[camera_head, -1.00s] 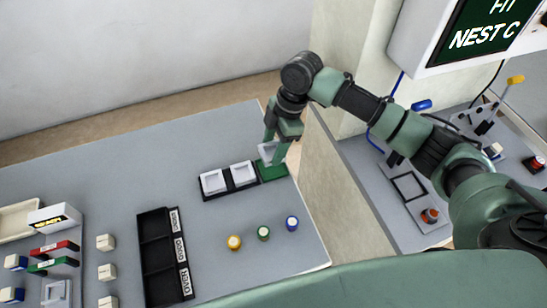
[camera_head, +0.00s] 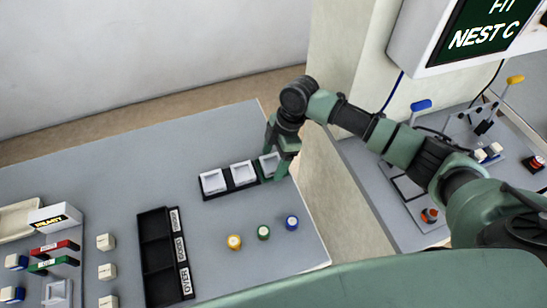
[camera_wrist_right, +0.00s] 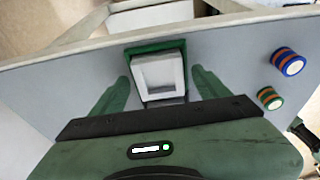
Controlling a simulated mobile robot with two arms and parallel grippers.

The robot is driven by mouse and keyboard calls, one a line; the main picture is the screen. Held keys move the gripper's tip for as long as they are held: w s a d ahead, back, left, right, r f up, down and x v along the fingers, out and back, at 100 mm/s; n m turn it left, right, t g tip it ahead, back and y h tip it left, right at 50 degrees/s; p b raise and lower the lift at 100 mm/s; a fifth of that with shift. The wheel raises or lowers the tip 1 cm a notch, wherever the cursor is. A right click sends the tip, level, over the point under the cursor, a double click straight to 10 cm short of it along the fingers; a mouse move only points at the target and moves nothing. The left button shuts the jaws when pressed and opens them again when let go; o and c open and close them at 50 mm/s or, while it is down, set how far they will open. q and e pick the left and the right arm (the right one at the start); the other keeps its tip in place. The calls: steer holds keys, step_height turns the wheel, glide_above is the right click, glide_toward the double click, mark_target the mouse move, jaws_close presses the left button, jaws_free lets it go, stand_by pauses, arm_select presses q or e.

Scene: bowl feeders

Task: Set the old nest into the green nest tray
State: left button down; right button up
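The old nest (camera_wrist_right: 160,74), a pale grey square frame with a recess, sits in the green nest tray (camera_wrist_right: 155,46) at the right end of a row of trays. It also shows in the head view (camera_head: 268,163), partly covered by my right gripper (camera_head: 277,161). In the right wrist view the gripper's two green fingers (camera_wrist_right: 160,80) stand on either side of the nest, with a narrow gap on each side. The gripper looks open around it. Much of the tray is hidden by the nest and fingers. My left gripper is not in view.
Black trays with two white nests (camera_head: 242,173) adjoin the green tray on the left. Yellow, green and blue-ringed buttons (camera_head: 263,232) stand nearer. A black three-slot labelled tray (camera_head: 157,255) lies left. A pale pillar (camera_head: 340,160) rises just right of the table edge.

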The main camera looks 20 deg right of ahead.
steer(key=v, duration=1.2)
steer(key=shift+r, duration=0.15)
steer(key=shift+s, duration=0.15)
